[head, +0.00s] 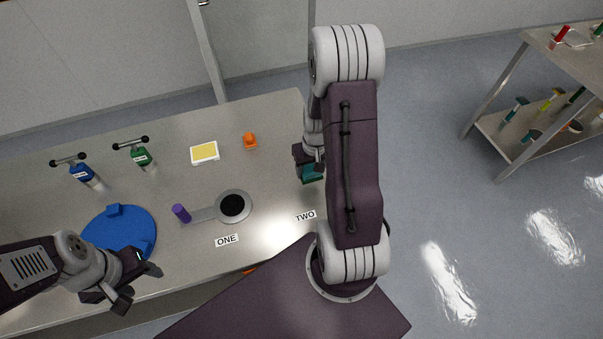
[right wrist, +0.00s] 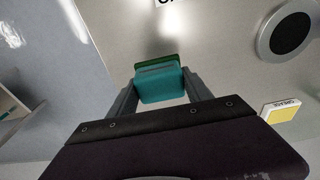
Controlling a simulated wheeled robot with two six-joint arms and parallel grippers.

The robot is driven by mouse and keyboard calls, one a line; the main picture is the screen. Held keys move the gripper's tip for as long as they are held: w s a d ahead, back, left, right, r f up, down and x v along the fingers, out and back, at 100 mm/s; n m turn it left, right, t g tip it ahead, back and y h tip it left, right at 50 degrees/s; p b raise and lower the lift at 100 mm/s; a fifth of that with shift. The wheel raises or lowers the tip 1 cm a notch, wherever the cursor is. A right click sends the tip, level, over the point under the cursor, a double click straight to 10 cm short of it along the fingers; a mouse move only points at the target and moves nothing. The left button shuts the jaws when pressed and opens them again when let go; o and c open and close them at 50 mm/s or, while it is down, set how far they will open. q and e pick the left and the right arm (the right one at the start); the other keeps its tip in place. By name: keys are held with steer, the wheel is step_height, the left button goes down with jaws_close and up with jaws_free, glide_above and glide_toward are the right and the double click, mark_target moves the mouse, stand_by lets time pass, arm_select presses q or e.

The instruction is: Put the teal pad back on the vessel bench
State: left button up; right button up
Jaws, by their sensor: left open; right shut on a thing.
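The teal pad (right wrist: 160,82) is between the fingers of my right gripper (right wrist: 160,95), which is shut on it. In the head view the teal pad (head: 312,172) shows below my right gripper (head: 309,163), at the right end of the vessel bench (head: 275,190). A green edge shows behind the pad in the right wrist view. I cannot tell whether the pad touches the bench. My left gripper (head: 137,283) is open and empty near the bench's front edge, beside a blue disc (head: 103,232).
On the bench are a grey round fitting with a black centre (head: 233,206), a purple-handled piece (head: 181,213), a yellow-topped box (head: 204,152), an orange piece (head: 250,140), and blue (head: 82,172) and green (head: 141,157) T-handled items. A shelf (head: 550,130) with tools stands at right.

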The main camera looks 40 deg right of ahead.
steer(key=w, duration=0.1)
steer(key=w+a+f, duration=0.1)
steer(key=w, duration=0.1)
steer(key=shift+a+f, duration=0.25)
steer(key=shift+f, duration=0.15)
steer(key=shift+d+f, duration=0.1)
steer(key=shift+f, duration=1.95)
steer(key=shift+f, duration=0.15)
steer(key=o, duration=1.3)
steer(key=r, duration=0.4)
steer(key=s+r, duration=0.1)
steer(key=r, duration=0.7)
steer(key=shift+s+a+r+p, duration=0.15)
steer(key=shift+s+a+p, duration=0.1)
steer(key=shift+p, duration=0.05)
steer(key=shift+s+a+r+n+y, duration=0.1)
steer(key=shift+s+a+r+n, duration=0.5)
steer(key=shift+s+a, duration=1.25)
steer(key=shift+s+a+r+n+y, duration=0.1)
steer(key=shift+s+a+r+n, duration=0.6)
steer(key=shift+a, duration=2.05)
steer(key=shift+s+a+r+n+y, duration=0.1)
steer(key=shift+s+a+r+n, duration=0.35)
steer(key=shift+s+a, duration=1.45)
